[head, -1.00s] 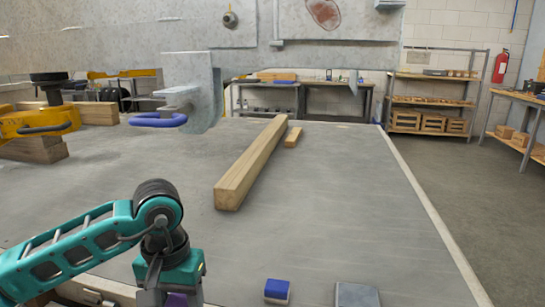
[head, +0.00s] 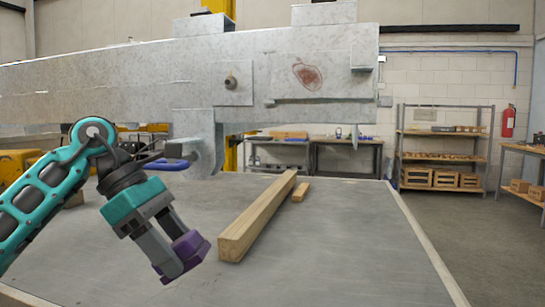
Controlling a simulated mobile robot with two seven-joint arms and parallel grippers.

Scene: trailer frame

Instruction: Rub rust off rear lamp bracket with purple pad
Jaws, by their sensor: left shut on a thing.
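The rust patch (head: 307,75) is a reddish-brown stain on the grey plate of the rear lamp bracket (head: 340,87), near the right end of the galvanised trailer frame (head: 140,88). My left gripper (head: 177,262) is at lower left, shut on the purple pad (head: 188,249). The pad is clear of the frame, below and to the left of the rust. Part of the pad is hidden by the fingers. My right gripper is not in view.
A long timber beam (head: 258,215) and a small wood block (head: 301,191) lie on the grey bench top (head: 350,240). A blue-handled clamp (head: 167,164) hangs below the frame. Shelves (head: 440,150) stand at the back right. The bench's right side is clear.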

